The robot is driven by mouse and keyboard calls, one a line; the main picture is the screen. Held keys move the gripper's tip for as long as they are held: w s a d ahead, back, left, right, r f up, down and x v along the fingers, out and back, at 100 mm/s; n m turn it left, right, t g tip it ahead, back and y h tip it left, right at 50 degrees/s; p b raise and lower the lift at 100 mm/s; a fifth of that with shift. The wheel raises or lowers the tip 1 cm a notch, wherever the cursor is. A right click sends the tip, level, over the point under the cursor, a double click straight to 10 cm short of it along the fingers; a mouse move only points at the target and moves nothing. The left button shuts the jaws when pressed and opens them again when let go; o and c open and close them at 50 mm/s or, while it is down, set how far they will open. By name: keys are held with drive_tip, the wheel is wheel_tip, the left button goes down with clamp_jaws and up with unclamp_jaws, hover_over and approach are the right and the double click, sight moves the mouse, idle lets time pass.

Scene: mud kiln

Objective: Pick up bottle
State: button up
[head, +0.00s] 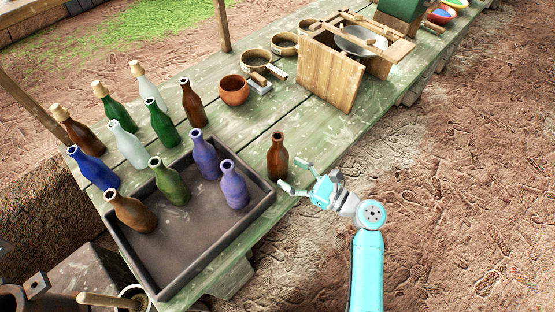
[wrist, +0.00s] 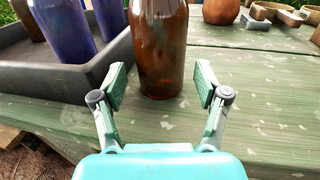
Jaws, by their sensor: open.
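A brown glass bottle (head: 277,157) stands upright on the green wooden table, just right of a dark tray. In the wrist view the brown bottle (wrist: 160,50) stands straight ahead, its top cut off by the frame. My gripper (head: 296,178) is open beside the bottle, on its right in the head view. In the wrist view my gripper's two fingers (wrist: 160,90) are spread, one on each side of the bottle's lower part, with visible gaps. The gripper holds nothing.
The dark tray (head: 180,253) holds several bottles, including purple ones (head: 233,186) close by. More bottles stand behind it. A round clay pot (head: 234,90) and a wooden box (head: 330,75) stand farther along the table (head: 300,125). Bare tabletop surrounds the brown bottle's right side.

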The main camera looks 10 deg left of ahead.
sight(277, 165)
drive_tip(key=x, duration=0.5)
drive_tip(key=shift+r, duration=0.1)
